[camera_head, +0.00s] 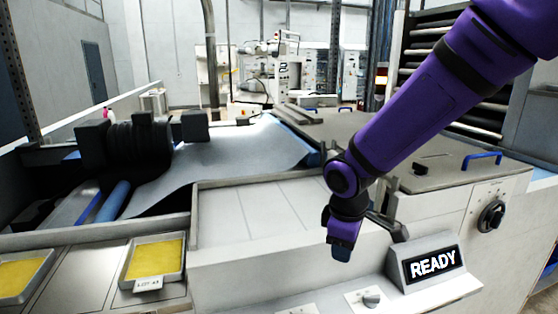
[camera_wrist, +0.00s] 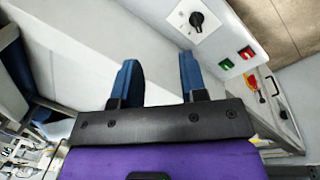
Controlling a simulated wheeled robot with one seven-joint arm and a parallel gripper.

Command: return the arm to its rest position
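My purple arm (camera_head: 410,120) reaches down from the upper right in the head view. My gripper (camera_head: 342,250) points downward in front of the machine's pale front panel, left of the READY display. In the wrist view my gripper (camera_wrist: 159,58) has its two blue fingers spread apart, with nothing between them. The fingertips appear clear of the grey panel beyond them, though the exact gap is hard to judge.
The READY display (camera_head: 434,264) stands close to the right of my gripper. A black knob (camera_head: 491,216) and blue handle (camera_head: 482,160) are further right. A yellow-filled tray (camera_head: 155,260) lies at left. The wrist view shows a black rotary switch (camera_wrist: 196,18) and green and red buttons (camera_wrist: 246,52).

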